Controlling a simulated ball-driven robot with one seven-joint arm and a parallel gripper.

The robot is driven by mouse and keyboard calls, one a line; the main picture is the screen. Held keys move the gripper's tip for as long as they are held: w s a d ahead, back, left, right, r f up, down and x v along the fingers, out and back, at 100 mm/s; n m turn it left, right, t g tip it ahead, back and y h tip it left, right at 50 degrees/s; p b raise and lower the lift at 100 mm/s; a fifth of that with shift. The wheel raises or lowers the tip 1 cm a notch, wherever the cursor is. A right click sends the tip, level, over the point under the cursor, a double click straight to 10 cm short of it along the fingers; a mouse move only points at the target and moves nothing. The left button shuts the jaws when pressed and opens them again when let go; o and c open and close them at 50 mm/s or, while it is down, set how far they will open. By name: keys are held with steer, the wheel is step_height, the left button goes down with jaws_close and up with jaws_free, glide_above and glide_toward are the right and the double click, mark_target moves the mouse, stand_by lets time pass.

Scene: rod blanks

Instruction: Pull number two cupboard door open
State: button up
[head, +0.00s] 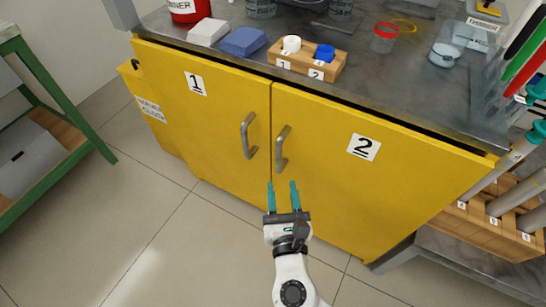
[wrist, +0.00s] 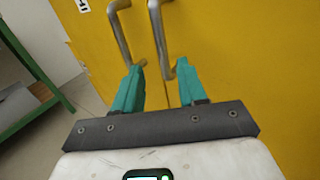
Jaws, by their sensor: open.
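The yellow number two cupboard door (head: 345,185) is on the right of the cupboard and looks shut, with a "2" label (head: 364,147). Its grey bar handle (head: 281,149) stands upright near the door's left edge; it also shows in the wrist view (wrist: 159,40). My gripper (head: 282,184) has teal fingers, open and empty, just below the handle in the head view. In the wrist view my gripper (wrist: 158,72) points at the doors, with the number two handle's lower end appearing between or just beyond the fingertips. I cannot tell whether they touch.
The number one door (head: 205,110) with its own handle (head: 248,136) is close on the left. A green-framed rack (head: 60,90) stands at the far left. A rack of rods (head: 500,210) stands at the right. The tiled floor (head: 130,230) in front is clear.

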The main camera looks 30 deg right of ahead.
mark_target(278, 161)
steer(key=b+x, duration=0.1)
steer(key=x, duration=0.9)
steer(key=shift+d+b, duration=0.1)
steer(key=shift+b, duration=0.25)
steer(key=shift+s, duration=0.1)
jaws_close()
